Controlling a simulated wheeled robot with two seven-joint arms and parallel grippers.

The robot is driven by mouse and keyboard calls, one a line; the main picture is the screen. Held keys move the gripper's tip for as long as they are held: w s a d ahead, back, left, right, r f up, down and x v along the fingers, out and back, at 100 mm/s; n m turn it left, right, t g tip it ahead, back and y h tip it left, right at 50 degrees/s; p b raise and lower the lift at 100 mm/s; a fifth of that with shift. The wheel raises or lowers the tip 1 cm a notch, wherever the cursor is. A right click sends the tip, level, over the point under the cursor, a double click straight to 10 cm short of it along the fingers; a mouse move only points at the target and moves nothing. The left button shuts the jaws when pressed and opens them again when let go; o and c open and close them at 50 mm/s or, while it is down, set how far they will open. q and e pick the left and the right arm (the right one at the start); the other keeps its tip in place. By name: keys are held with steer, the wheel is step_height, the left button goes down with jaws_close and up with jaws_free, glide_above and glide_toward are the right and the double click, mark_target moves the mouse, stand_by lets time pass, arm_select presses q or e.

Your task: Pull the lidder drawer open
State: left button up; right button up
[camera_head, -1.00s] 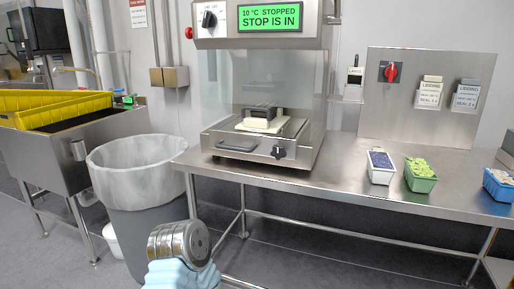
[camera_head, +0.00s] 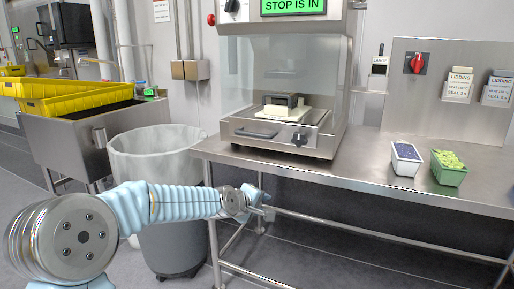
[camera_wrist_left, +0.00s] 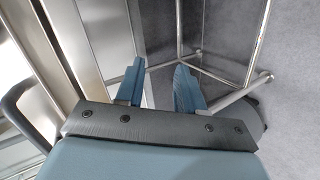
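The lidder (camera_head: 288,75) is a steel machine with a clear hood, standing on the steel table. Its drawer (camera_head: 270,135) is at the bottom front, with a dark bar handle (camera_head: 256,133) on the left of its face and a black knob beside it. The drawer looks shut. A dark block on a pale piece sits inside above it. My left gripper (camera_head: 268,211) is below the table's front edge, well under the handle and apart from it. In the left wrist view its two blue fingers (camera_wrist_left: 159,75) are spread with nothing between them. My right gripper is not seen.
The steel table (camera_head: 330,172) has its front edge above my left gripper. A lined bin (camera_head: 155,150) stands left of it. Two filled trays, one white (camera_head: 406,165) and one green (camera_head: 447,175), stand on the right. The tabletop before the lidder is clear.

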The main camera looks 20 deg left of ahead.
mark_target(255, 136)
arm_select(q)
steer(key=s+a+r+n+t+y, duration=0.1)
steer(key=s+a+r+n+t, duration=0.15)
steer(key=r, duration=0.75)
steer(key=s+a+r+n+t, duration=0.1)
steer(key=a+r+n, duration=0.15)
steer(key=r, duration=0.75)
steer(key=shift+m, duration=0.5)
steer(key=p+x, duration=0.1)
steer(key=x, duration=0.3)
steer(key=p+x, duration=0.1)
steer(key=x, duration=0.2)
steer(key=a+p+x, duration=0.1)
steer(key=x, duration=0.3)
steer(key=shift+w, duration=0.4)
steer(key=shift+w+f, duration=0.3)
steer(key=shift+w, duration=0.4)
jaws_close()
